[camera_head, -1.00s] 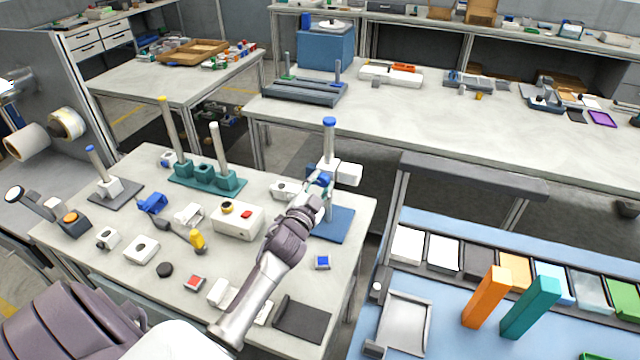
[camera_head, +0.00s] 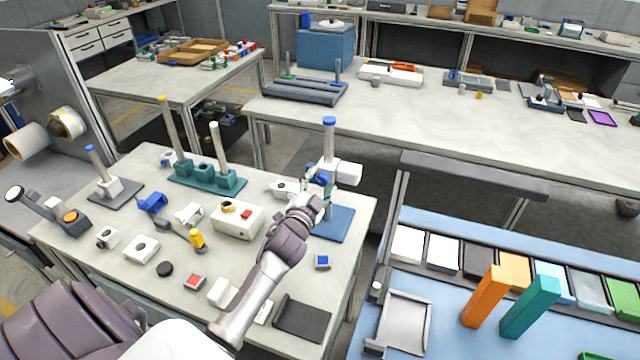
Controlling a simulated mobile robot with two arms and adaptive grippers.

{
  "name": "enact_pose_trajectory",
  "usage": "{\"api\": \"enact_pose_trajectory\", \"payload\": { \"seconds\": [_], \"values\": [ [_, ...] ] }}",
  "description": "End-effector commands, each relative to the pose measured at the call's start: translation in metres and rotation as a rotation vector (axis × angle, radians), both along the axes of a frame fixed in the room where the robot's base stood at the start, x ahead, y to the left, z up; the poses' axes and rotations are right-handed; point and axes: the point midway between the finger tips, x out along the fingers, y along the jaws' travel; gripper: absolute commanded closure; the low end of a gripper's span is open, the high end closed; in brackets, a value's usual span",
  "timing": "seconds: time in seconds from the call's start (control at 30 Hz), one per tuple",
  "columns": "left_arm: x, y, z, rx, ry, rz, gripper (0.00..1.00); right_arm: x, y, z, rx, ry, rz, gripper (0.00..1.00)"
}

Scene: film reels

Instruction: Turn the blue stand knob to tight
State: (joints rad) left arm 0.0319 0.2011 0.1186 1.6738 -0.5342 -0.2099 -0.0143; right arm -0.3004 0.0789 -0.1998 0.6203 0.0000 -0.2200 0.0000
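The blue stand has a flat blue base plate (camera_head: 340,222), an upright post with a blue cap (camera_head: 329,122), and a white clamp block (camera_head: 348,172) partway up the post. The knob's tight or loose setting cannot be read. My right gripper is not in view.
A teal stand with two posts (camera_head: 205,175) and a white box with a red button (camera_head: 238,220) stand left of the arm. Small parts, such as a blue-topped block (camera_head: 322,262), lie around. A conveyor with coloured blocks (camera_head: 515,270) is at the right.

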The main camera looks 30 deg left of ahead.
Motion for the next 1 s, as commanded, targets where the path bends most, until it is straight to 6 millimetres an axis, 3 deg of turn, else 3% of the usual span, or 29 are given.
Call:
{"api": "enact_pose_trajectory", "payload": {
  "seconds": [0.33,0.73,1.0],
  "values": [
    [-0.012,-0.003,-0.001,-0.002,0.000,-0.001,0.40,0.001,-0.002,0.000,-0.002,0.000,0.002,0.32],
    [-0.090,-0.022,-0.001,-0.002,0.002,0.001,0.40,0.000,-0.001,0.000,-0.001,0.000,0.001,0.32],
    [-0.116,-0.028,0.000,0.000,0.001,0.001,0.40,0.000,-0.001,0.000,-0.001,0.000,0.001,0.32]
  ]
}}
